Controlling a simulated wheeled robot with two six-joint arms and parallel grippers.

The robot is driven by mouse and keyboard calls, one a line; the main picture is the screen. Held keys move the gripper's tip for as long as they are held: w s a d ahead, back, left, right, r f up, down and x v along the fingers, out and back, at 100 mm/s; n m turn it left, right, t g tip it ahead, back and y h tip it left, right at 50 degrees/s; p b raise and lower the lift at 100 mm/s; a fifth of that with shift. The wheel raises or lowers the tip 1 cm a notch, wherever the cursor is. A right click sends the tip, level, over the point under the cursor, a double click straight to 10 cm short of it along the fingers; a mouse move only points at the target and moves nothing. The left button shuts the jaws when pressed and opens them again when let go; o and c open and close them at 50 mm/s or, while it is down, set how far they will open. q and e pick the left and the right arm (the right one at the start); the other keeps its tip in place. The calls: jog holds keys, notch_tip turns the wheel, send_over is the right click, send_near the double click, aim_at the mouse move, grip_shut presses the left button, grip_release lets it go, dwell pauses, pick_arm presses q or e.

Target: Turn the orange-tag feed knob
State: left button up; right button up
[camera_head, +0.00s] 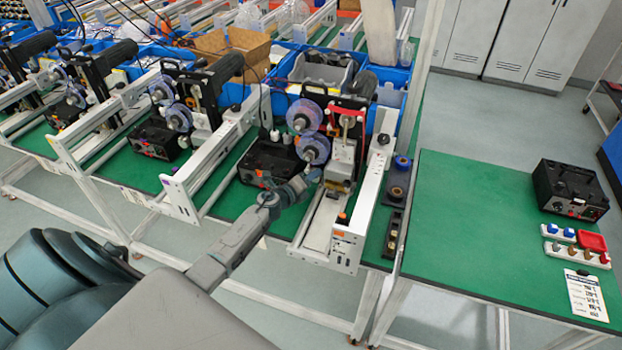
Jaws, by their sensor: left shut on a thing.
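My left gripper (303,182) reaches in from the lower left, at the front right of a black control box (265,160). Its jaws are shut on a small knob there, which the fingers mostly hide. No orange tag can be made out at the fingertips. The box stands on the green bench, left of a white-framed coder machine (347,225) with purple reels. A small orange-and-black part (342,218) shows on the front of that machine, right of my gripper. My right gripper is not in view.
Similar machines and another black box (157,139) line the bench to the left. Blue bins (388,77) and a cardboard box (232,48) stand behind. White frame rails flank my gripper. A green side table (470,225) at right has a wide clear area.

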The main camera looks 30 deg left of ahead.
pick_arm(q)
jog(key=o, duration=1)
jog(key=shift+c, duration=0.2)
jog(key=shift+s, duration=0.15)
jog(key=s+a+r, duration=0.1)
jog(key=s, duration=0.9)
jog(key=shift+s+r+b, duration=0.2)
jog(key=shift+r+b, duration=0.1)
jog(key=shift+r, duration=0.1)
jog(key=shift+a, duration=0.1)
